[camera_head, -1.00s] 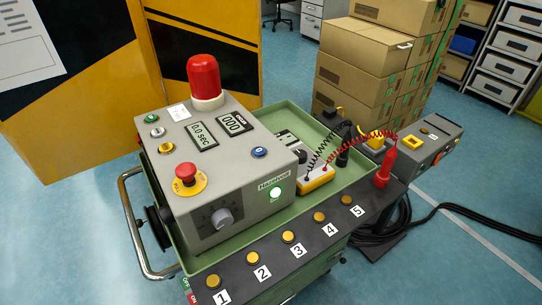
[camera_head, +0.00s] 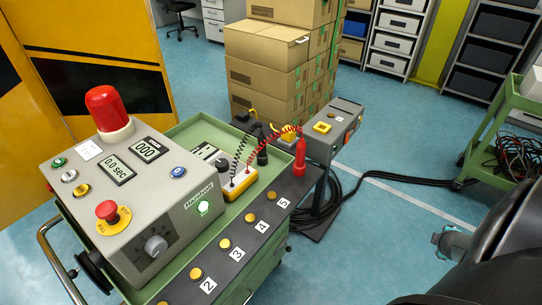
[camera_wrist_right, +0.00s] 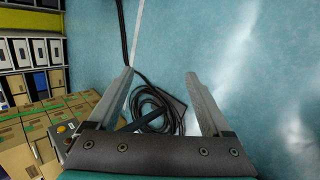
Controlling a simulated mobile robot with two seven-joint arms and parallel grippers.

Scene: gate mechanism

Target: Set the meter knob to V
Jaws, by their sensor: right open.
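The meter (camera_head: 238,184), with a yellow and white lower end, lies in the green cart tray behind the grey control box. A black and a red coiled lead plug into it. Its dark knob (camera_head: 222,163) is partly hidden by the box, and its setting is too small to read. My right gripper (camera_wrist_right: 160,88) is open and empty in the right wrist view, with floor and a black cable coil beyond its fingers. It is well away from the meter. My right arm (camera_head: 490,245) shows at the lower right of the head view. My left gripper is not in view.
The control box (camera_head: 150,205) has a red lamp (camera_head: 108,108) and a red stop button (camera_head: 107,210). A red probe (camera_head: 300,155) stands at the cart's right end. Stacked cartons (camera_head: 270,65) are behind. A green cart (camera_head: 500,125) is at right.

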